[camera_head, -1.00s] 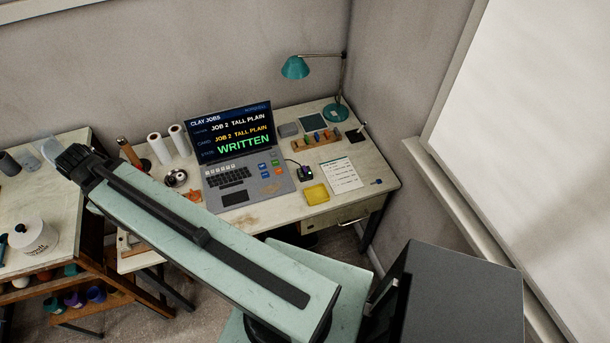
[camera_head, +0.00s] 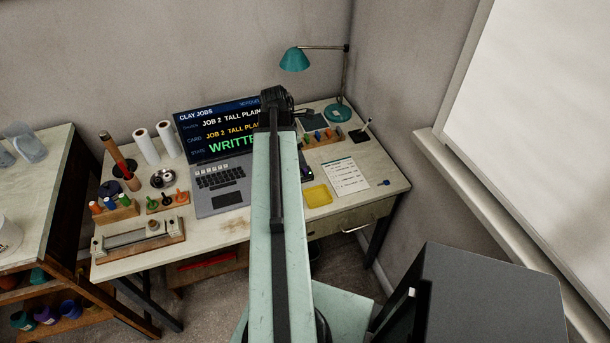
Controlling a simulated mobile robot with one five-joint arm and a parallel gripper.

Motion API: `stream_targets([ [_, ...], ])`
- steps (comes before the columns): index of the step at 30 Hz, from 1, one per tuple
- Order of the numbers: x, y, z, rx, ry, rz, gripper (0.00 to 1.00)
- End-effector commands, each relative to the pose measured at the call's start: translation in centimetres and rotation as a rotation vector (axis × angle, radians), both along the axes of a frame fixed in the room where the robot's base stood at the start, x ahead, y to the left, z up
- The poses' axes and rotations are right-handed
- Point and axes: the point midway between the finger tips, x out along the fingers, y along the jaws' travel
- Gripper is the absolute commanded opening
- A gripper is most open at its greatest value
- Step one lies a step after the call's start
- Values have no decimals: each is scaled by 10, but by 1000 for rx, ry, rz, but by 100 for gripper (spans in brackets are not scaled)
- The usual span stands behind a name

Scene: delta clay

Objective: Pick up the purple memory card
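I cannot make out a purple memory card in the head view. The laptop (camera_head: 222,187) stands open on the desk (camera_head: 240,228); its screen shows "JOB 2 TALL PLAIN" and a green word partly covered by my arm. A small black device (camera_head: 306,173) beside the laptop is mostly hidden behind my arm. A wooden rack (camera_head: 322,138) behind it holds several small coloured pieces. My arm reaches up across the laptop's right side, ending in a black joint. My gripper's fingers do not show; they are hidden beyond that joint.
A yellow tray (camera_head: 318,195), a paper sheet (camera_head: 345,177) and a small blue item (camera_head: 384,183) lie on the right of the desk. A teal lamp (camera_head: 295,60) stands behind. Stamps, rolls and a wooden jig (camera_head: 138,238) crowd the left.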

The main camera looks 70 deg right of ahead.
Motion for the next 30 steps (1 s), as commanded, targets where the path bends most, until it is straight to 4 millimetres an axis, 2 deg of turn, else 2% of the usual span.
stream_targets([
  [1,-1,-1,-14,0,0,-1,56],
  [2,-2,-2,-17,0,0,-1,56],
  [8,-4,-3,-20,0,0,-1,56],
  [17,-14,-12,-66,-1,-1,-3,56],
  [25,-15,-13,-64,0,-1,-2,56],
  [30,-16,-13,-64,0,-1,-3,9],
])
